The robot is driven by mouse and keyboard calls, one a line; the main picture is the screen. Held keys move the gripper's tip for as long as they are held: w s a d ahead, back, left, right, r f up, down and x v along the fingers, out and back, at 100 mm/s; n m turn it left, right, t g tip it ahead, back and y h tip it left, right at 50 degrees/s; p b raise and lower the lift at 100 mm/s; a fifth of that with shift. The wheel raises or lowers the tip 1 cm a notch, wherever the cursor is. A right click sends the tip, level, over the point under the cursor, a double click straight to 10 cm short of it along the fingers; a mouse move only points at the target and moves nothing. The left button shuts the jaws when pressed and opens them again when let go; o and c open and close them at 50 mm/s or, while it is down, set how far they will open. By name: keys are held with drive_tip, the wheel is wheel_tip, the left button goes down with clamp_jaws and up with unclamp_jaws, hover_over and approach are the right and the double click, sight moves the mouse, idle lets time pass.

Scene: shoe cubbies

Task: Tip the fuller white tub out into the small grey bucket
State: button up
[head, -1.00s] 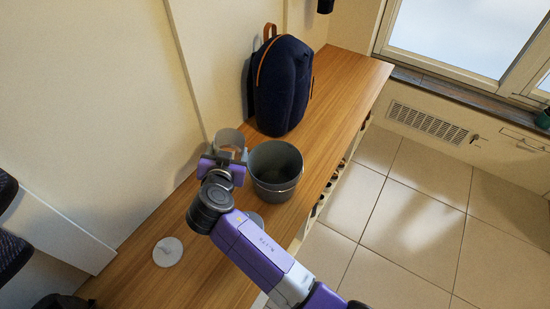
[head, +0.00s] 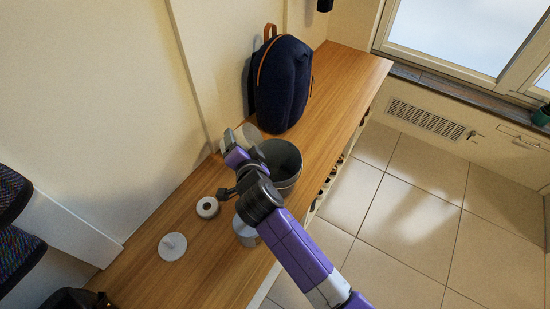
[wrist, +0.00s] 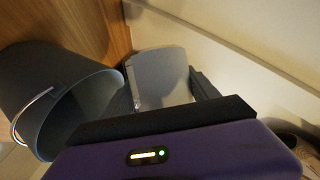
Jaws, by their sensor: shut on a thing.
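My gripper (head: 240,147) is shut on a white tub (head: 248,133), which also shows between the fingers in the wrist view (wrist: 162,75). The tub is tilted, and its rim is close to the mouth of the small grey bucket (head: 287,185). The bucket stands upright on the bench and fills the left of the wrist view (wrist: 35,90). I cannot see the contents of the tub or the bucket. A second pale tub (head: 245,239) stands nearer on the bench, partly covered by my arm.
The wooden bench (head: 205,275) runs along the wall. A white ring-shaped roll (head: 207,207) and a round white lid with a knob (head: 172,247) lie on it. A dark blue backpack (head: 283,85) stands behind the bucket against the wall. Open tiled floor (head: 400,230) lies to the right.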

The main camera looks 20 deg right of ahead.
drive_tip(key=shift+r+m, duration=0.4)
drive_tip(key=shift+f, duration=0.2)
drive_tip(key=shift+m+t+y, duration=0.3)
drive_tip(key=shift+d+f+m+t+y+b, duration=0.15)
drive_tip(key=shift+f+m+t+y+b, duration=0.25)
drive_tip(key=shift+m+b, duration=0.35)
drive_tip(key=shift+s+d+r+m+p, duration=0.1)
drive_tip(key=shift+d+r+m+p, duration=0.1)
drive_tip(key=shift+m+p, duration=0.2)
drive_tip(key=shift+s+d+r+m+t+y+p, duration=0.15)
drive_tip(key=shift+d+m+p, duration=0.1)
drive_tip(key=shift+d+p, duration=0.2)
drive_tip(key=shift+s+d+r+m+t+y+p, duration=0.1)
drive_tip(key=shift+d+r+m+t+y+p, duration=0.15)
drive_tip(key=shift+p, duration=0.25)
drive_tip(key=shift+f, duration=0.25)
drive_tip(key=shift+b, duration=0.45)
